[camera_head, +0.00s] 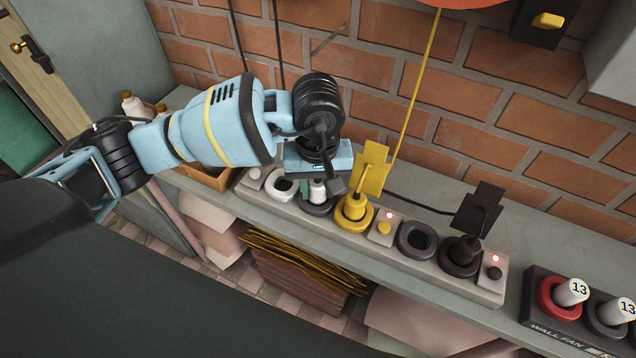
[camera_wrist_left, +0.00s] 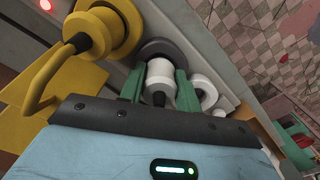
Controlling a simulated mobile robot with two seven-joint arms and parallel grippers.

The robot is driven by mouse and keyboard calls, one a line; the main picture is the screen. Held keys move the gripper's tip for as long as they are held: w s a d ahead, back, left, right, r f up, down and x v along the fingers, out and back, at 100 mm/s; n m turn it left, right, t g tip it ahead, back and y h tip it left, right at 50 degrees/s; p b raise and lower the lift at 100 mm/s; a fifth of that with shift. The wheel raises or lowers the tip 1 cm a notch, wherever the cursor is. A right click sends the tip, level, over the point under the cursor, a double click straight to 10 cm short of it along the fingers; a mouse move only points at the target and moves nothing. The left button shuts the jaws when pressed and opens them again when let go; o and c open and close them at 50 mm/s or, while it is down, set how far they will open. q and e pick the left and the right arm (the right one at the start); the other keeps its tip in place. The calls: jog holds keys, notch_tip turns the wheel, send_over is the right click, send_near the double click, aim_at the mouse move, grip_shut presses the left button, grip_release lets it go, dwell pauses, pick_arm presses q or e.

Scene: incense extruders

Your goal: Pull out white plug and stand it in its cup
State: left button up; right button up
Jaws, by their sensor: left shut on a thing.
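The white plug (camera_head: 317,192) is at the dark grey ring (camera_head: 313,209) on the long pale strip. I cannot tell whether it is fully seated there. My left gripper (camera_head: 319,184) reaches down over it. In the left wrist view its green fingers are shut on the white plug (camera_wrist_left: 160,76), with the dark grey ring (camera_wrist_left: 172,50) just behind. An empty white ring cup (camera_head: 282,187) is directly left of the grey ring. It also shows in the wrist view (camera_wrist_left: 209,92), partly behind a finger. My right gripper is out of view.
A yellow plug (camera_head: 355,207) stands in a yellow ring close to the right of my gripper, its cord rising. Farther right are an empty dark ring (camera_head: 418,239), a dark plug (camera_head: 462,252) and lit switches. A brick wall (camera_head: 470,95) stands behind the ledge.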

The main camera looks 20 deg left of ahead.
aim_at(318, 182)
pick_arm(q)
jog(key=o, duration=1.1)
jog(key=shift+c, duration=0.2)
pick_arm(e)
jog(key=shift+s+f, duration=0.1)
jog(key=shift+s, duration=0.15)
pick_arm(q)
notch_tip(318, 182, up, 6)
jog(key=shift+r, duration=0.9)
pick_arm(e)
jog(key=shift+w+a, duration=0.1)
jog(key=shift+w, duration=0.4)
